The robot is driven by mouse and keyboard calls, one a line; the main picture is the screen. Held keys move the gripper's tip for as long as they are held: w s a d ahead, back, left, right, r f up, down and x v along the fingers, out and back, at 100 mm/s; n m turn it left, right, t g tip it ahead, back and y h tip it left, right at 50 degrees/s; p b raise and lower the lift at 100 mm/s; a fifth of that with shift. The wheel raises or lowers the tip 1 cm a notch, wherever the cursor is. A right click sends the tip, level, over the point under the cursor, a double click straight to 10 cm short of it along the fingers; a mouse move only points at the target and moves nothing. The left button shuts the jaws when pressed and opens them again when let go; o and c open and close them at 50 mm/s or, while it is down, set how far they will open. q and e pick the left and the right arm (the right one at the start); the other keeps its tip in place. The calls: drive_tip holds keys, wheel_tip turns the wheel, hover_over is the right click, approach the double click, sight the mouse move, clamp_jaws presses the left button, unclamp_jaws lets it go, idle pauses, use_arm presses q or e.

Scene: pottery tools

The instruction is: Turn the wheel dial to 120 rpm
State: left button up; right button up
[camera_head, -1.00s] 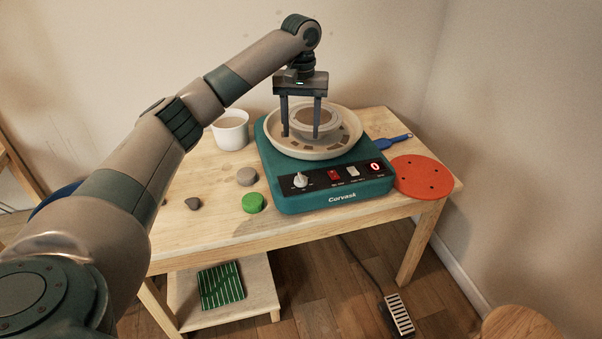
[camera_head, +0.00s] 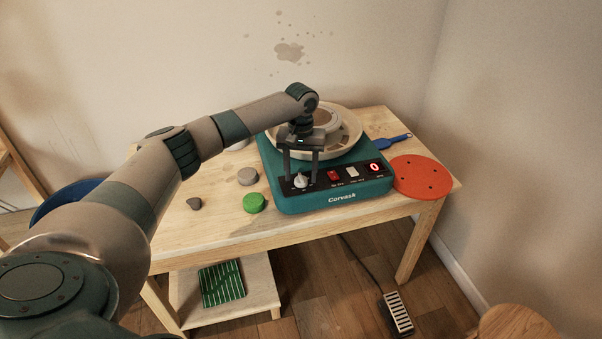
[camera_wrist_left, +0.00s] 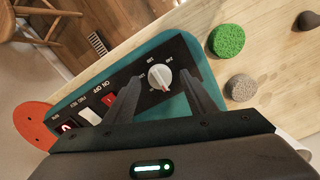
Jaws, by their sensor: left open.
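The teal pottery wheel (camera_head: 330,205) stands on the wooden table, its black control panel facing front. The white dial (camera_head: 300,181) is at the panel's left end; in the left wrist view the dial (camera_wrist_left: 160,76) shows a red pointer mark. The display (camera_head: 375,168) reads 0. My left gripper (camera_head: 301,181) is open, pointing down, with its fingers on either side of the dial. In the left wrist view the fingers (camera_wrist_left: 158,88) flank the dial with gaps. I cannot tell how high the tips are above the panel. My right gripper is not in view.
A red switch (camera_head: 333,175) and a white switch (camera_head: 352,172) sit right of the dial. A green sponge (camera_head: 254,203) and grey lump (camera_head: 247,176) lie left of the wheel. An orange disc (camera_head: 422,176) and blue tool (camera_head: 391,142) lie right. The wheel's pan (camera_head: 350,134) is behind the gripper.

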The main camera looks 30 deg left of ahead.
use_arm(q)
drive_tip(key=shift+f, duration=0.4)
drive_tip(key=c, duration=1)
drive_tip(key=shift+c, duration=0.2)
drive_tip(key=shift+r, duration=0.1)
